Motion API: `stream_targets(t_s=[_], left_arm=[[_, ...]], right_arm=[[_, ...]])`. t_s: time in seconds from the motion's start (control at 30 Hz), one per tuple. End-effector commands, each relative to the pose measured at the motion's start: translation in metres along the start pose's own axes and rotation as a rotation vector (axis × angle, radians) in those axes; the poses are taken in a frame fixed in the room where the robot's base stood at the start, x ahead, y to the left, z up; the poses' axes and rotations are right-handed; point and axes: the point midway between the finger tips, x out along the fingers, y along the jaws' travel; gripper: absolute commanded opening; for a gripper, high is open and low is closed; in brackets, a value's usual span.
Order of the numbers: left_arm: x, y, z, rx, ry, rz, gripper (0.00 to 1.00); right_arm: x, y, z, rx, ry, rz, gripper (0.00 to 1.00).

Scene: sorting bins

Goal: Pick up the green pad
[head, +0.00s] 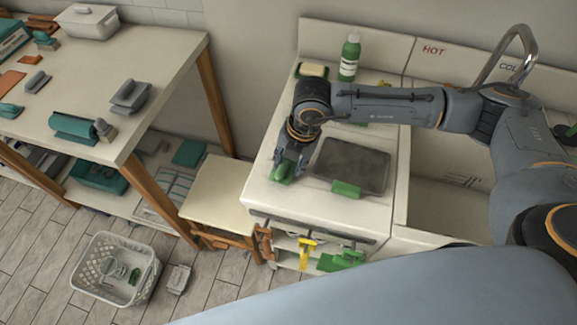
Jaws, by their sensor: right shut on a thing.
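My right gripper (290,158) points down over the white counter (262,194) on the left of the sink. It is shut on a green pad (281,173), which sits low between the fingers. I cannot tell whether the pad still touches the counter. Another green pad-like block (345,189) lies at the front edge of a dark grey tray (352,162), to the right of the gripper. My left gripper does not show.
A green bottle (349,58) and a sponge on a dish (312,71) stand at the back of the counter. Tools, including a yellow one (306,251), hang on the front rail. A white basket (115,270) is on the floor. A table (165,62) with several tools is at left.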

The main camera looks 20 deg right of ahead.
Motion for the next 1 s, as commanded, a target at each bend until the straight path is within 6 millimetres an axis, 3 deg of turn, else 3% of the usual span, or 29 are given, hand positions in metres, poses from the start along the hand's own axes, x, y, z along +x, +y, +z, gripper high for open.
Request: stream_targets(t_s=[0.07,0.33,0.5,0.63,0.8,1.0], left_arm=[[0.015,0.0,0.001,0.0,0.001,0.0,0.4],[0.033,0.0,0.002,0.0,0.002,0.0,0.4],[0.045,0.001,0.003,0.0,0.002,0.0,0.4],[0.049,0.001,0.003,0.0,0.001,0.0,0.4],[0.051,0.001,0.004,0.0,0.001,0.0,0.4],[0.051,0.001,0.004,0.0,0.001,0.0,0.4]], right_arm=[[-0.011,0.004,0.0,-0.003,-0.003,0.007,0.12],[-0.076,-0.001,-0.053,-0.009,-0.002,0.007,0.12],[-0.096,-0.011,-0.093,-0.009,-0.001,0.007,0.12],[-0.108,-0.016,-0.115,-0.007,-0.001,0.005,0.12],[-0.117,-0.019,-0.13,-0.004,0.0,0.003,0.12],[-0.12,-0.021,-0.133,0.0,-0.001,0.001,0.12]])
